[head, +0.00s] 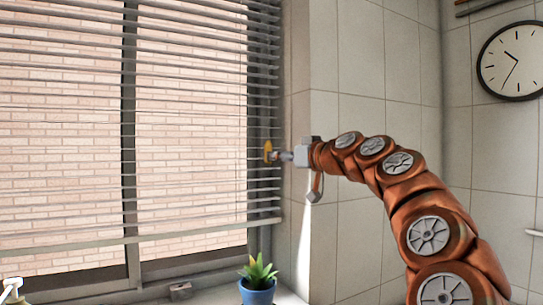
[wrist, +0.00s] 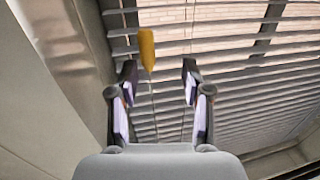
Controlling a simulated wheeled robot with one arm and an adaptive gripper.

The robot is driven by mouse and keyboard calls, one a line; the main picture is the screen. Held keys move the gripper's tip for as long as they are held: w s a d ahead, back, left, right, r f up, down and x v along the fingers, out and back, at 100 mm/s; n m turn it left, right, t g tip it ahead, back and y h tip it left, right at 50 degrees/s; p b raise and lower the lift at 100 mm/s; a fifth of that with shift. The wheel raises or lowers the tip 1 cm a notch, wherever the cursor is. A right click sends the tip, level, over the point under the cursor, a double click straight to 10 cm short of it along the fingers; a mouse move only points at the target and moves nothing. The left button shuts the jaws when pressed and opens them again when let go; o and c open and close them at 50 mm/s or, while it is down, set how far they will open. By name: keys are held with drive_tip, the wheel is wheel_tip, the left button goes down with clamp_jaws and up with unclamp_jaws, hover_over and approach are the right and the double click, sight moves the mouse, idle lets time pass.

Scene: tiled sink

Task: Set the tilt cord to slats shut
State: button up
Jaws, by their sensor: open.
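The window blind (head: 190,22) hangs on the left with its slats apart, and brick shows between them. A yellow cord pull (head: 268,147) hangs near the blind's right edge. In the wrist view the yellow pull (wrist: 147,48) appears just past the fingertips, closer to the left finger, with a thin cord (wrist: 152,95) running from it between the fingers. My gripper (head: 284,156) is beside the pull, on its right. In the wrist view my gripper (wrist: 160,72) is open and not closed on anything. I cannot tell whether a finger touches the pull.
A blue pot with a green plant (head: 257,285) stands on the sill below the pull. A tiled wall (head: 350,90) is right behind my arm. A round clock (head: 513,60) hangs at the upper right. The blind's bottom rail (head: 150,236) crosses low over the window.

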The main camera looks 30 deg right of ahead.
drive_tip(key=w+d+p, duration=0.1)
drive_tip(key=w+p, duration=0.1)
drive_tip(key=w, duration=0.5)
drive_tip(key=shift+w+r+h, duration=0.2)
drive_tip(key=shift+r+h, duration=0.1)
drive_tip(key=shift+r, duration=0.05)
drive_tip(key=shift+d, duration=0.1)
drive_tip(key=shift+c, duration=0.5)
clamp_jaws()
